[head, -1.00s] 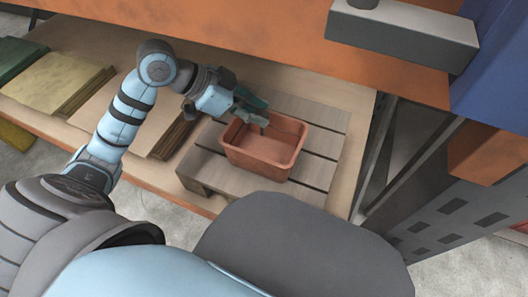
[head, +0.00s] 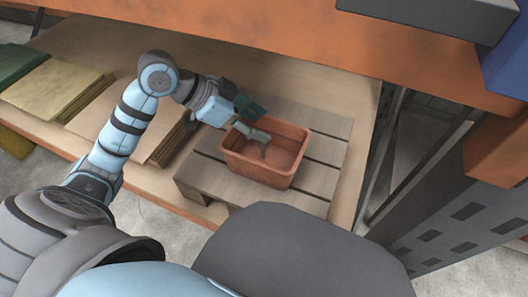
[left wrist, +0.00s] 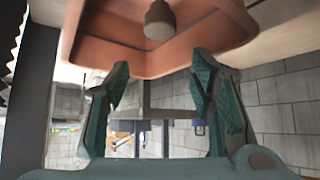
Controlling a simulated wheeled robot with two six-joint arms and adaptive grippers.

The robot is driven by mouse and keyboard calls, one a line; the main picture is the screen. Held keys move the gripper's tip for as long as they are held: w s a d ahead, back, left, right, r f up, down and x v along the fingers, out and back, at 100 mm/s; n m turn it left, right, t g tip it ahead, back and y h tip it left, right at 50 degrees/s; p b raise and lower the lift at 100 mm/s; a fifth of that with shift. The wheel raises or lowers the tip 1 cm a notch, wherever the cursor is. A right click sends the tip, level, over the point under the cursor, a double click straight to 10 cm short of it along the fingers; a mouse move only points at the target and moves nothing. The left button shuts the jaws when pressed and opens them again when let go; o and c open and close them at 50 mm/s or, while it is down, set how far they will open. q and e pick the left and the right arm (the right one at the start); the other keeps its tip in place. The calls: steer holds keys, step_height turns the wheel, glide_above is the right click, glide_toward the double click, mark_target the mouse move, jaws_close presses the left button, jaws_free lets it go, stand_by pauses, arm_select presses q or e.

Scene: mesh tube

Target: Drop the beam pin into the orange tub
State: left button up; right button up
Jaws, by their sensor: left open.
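The orange tub (head: 232,164) stands on a slatted wooden pallet. In the left wrist view its wall (left wrist: 100,50) fills the upper part. The beam pin (left wrist: 160,20), a grey piece with a narrow neck, shows against the inside of the tub, cut off by the top edge of that view. It is apart from the fingers; I cannot tell whether it rests on the tub floor. My left gripper (head: 262,120) is open over the tub's back left rim, and its two teal fingers (left wrist: 160,80) have nothing between them. My right gripper is not in view.
The pallet (head: 325,150) lies on a wooden shelf (head: 90,40). Left of it are flat stacks of boards, yellow (head: 55,85) and green (head: 20,65). An orange rack beam (head: 270,40) crosses above the back. A grey perforated upright (head: 450,215) stands at the right.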

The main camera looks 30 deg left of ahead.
arm_select(q)
steer(key=v, duration=0.7)
steer(key=shift+r, duration=0.15)
steer(key=shift+s+a, duration=0.1)
